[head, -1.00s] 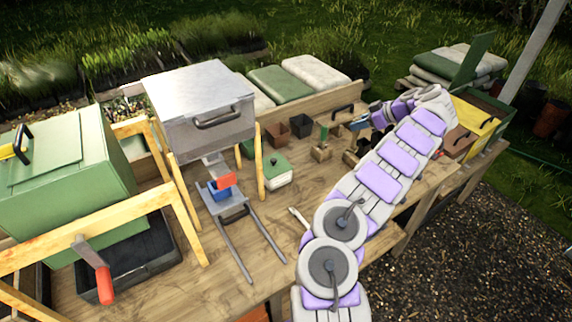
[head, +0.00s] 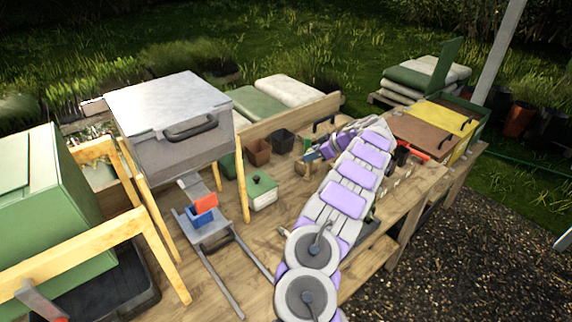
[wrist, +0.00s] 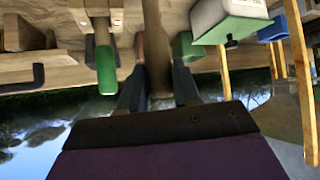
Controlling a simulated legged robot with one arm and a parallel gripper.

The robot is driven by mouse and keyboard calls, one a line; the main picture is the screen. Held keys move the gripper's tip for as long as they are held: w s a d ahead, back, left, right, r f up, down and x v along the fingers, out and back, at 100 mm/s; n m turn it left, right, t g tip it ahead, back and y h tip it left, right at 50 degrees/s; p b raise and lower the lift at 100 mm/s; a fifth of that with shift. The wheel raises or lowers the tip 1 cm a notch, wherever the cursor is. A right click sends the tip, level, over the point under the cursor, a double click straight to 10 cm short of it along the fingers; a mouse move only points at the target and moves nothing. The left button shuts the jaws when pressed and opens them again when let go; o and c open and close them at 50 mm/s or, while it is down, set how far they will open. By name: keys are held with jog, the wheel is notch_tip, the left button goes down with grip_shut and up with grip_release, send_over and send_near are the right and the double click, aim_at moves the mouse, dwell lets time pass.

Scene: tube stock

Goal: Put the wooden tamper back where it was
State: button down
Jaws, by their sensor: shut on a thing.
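In the wrist view, which looks upside down, my gripper (wrist: 158,88) has its two dark fingers closed on a brown wooden shaft, which I take to be the wooden tamper (wrist: 158,45). The tamper's far end runs out of the top of the picture, so I cannot tell whether it touches the bench. A green-handled tool (wrist: 107,68) stands to the left of the tamper. In the head view the green-handled tool (head: 306,145) shows beside the end of my arm. My arm hides most of the gripper and the tamper there.
The wooden bench (head: 275,228) carries a white box with a green lid (head: 263,190), a brown pot (head: 258,151) and a black pot (head: 284,141). A grey metal box (head: 170,115) on wooden legs stands left. Brown and yellow lidded bins (head: 425,133) stand right. A backboard (head: 290,118) edges the bench.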

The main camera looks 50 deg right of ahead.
jog(key=w+a+f+b, duration=0.1)
jog(key=w+a+f, duration=0.3)
jog(key=w, duration=0.4)
jog(key=shift+w+f+b, duration=0.2)
jog(key=shift+w+b, duration=0.15)
jog(key=c, duration=0.8)
grip_release()
jog(key=shift+a+r, duration=0.15)
jog(key=shift+a, duration=0.15)
jog(key=shift+d, duration=0.15)
jog(key=shift+p+v, duration=0.8)
jog(key=shift+v, duration=5.2)
